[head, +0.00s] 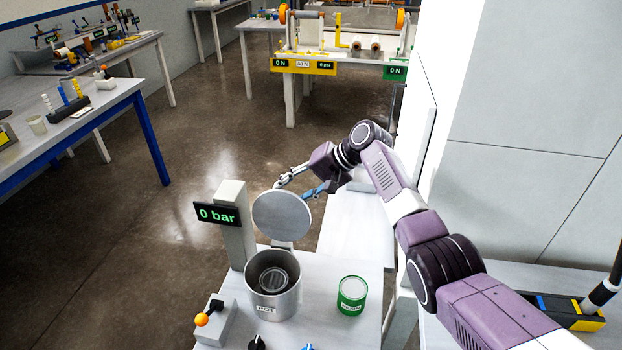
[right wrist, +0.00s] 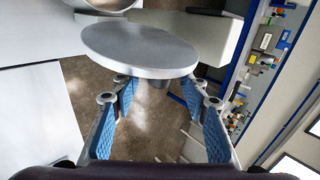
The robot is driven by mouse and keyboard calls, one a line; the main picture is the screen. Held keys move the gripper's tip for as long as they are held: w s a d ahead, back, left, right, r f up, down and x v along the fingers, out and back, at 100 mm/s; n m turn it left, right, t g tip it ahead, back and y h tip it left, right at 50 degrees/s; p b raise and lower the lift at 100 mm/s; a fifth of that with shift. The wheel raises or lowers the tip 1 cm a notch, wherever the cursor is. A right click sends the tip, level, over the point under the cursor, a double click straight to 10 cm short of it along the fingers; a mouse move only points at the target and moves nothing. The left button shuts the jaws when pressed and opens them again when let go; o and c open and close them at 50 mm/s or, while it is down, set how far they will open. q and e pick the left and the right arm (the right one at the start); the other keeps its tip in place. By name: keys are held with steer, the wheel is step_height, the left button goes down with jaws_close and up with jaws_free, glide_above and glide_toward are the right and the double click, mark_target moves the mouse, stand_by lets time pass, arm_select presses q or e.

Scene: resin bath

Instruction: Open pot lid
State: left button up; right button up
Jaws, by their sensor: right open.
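The pot (head: 274,304) is a grey metal cylinder marked POT on the white table. Its mouth is uncovered, and a small round container (head: 273,281) sits inside. The round grey lid (head: 281,216) stands raised and tilted up behind the pot's mouth. The lid also shows in the right wrist view (right wrist: 140,48). My right gripper (head: 292,190) is open at the lid's upper right side. In the right wrist view its blue-padded fingers (right wrist: 158,92) are spread, with the lid just beyond the tips; I cannot tell whether they touch it. My left gripper is not in view.
A post with a 0 bar display (head: 217,214) stands left of the pot. A green can (head: 352,295) stands to the right. A lever with an orange knob (head: 202,319) is at the table's left front. A white wall (head: 530,150) bounds the right side.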

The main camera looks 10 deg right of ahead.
steer(key=v, duration=0.8)
steer(key=shift+d+r, duration=0.3)
steer(key=shift+s, duration=0.1)
